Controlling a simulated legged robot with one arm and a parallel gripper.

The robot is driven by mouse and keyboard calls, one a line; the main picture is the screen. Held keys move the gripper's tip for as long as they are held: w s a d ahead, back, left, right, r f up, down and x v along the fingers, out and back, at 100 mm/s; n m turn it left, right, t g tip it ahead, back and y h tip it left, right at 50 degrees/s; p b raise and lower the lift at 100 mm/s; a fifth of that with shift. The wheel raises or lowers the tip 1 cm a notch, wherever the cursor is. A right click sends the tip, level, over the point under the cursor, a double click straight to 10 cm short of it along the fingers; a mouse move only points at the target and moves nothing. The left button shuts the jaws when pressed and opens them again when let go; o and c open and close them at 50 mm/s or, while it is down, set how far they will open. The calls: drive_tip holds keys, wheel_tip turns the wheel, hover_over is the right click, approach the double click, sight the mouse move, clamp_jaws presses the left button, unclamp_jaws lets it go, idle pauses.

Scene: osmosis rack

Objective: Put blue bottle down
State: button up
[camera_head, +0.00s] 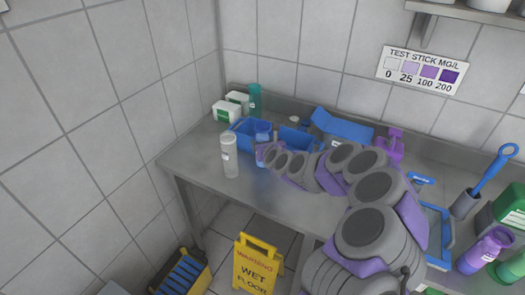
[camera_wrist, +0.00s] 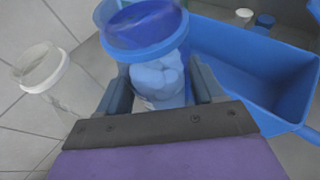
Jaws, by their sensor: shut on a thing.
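The blue bottle (camera_wrist: 157,80) is between the two fingers of my gripper (camera_wrist: 158,95) in the wrist view. It has a blue rim and lid, and pale blue contents show below the rim. My gripper is shut on it. In the head view my arm reaches over the steel counter, and the bottle (camera_head: 262,158) shows only in part at the arm's far end, beside a blue bin. I cannot tell whether its base touches the counter.
A clear white-labelled bottle (camera_head: 230,157) stands left of my gripper near the counter's front edge (camera_head: 205,178). A blue bin (camera_head: 250,133) is close by. Behind are a green bottle (camera_head: 255,100) and white-green boxes (camera_head: 227,111). A yellow wet-floor sign (camera_head: 256,265) stands below.

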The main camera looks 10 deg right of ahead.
drive_tip(key=f, duration=0.1)
drive_tip(key=d+f, duration=0.1)
drive_tip(key=f, duration=0.1)
drive_tip(key=shift+b, duration=0.35)
drive_tip(key=shift+a+f, duration=0.1)
drive_tip(key=shift+f, duration=0.1)
drive_tip(key=shift+a+r, duration=0.1)
drive_tip(key=shift+a, duration=0.45)
drive_tip(key=o, duration=0.9)
drive_tip(key=shift+a, duration=0.3)
drive_tip(key=shift+o, duration=1.2)
drive_tip(key=shift+d, duration=0.7)
